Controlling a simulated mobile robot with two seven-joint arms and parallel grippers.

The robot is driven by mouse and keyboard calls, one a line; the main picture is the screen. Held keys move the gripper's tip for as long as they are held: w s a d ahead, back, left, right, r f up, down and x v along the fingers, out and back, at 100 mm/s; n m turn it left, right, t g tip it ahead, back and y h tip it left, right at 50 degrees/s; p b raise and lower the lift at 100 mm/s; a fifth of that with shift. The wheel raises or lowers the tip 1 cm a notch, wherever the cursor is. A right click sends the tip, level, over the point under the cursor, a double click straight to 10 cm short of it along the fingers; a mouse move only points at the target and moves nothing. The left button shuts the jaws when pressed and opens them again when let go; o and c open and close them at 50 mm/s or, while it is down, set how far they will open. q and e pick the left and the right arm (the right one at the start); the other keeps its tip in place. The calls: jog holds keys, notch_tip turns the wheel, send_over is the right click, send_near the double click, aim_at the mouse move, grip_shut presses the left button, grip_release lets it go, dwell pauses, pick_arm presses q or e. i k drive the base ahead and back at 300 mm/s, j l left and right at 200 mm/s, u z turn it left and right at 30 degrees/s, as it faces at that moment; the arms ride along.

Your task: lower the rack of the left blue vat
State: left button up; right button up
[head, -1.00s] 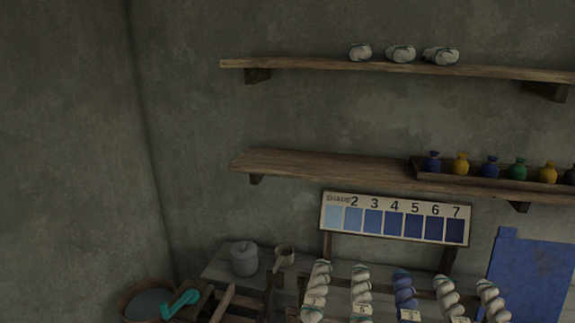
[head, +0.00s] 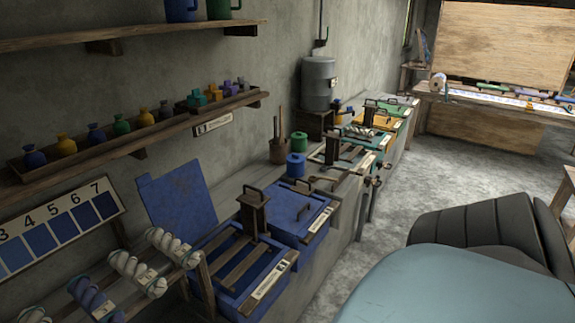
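The left blue vat (head: 240,305) stands on the bench at lower centre in the head view, uncovered. Its wooden rack (head: 253,217) has an upright post with a handle at the top. Wooden slats lie across the vat opening, level with or near the rim. The post stands well above the rim. I cannot see the liquid clearly or how deep the rack reaches. A blue panel (head: 180,197), perhaps the vat's lid, leans on the wall behind. Neither gripper is in view.
A second blue vat (head: 296,207) with its lid on stands just beyond. Skeins (head: 137,273) hang on a rack at lower left, beside the shade board (head: 60,225). More vats (head: 375,138) line the bench farther right. The floor (head: 425,185) right of the bench is clear.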

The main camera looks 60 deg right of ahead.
aim_at(253, 201)
jog(key=z, duration=1.6)
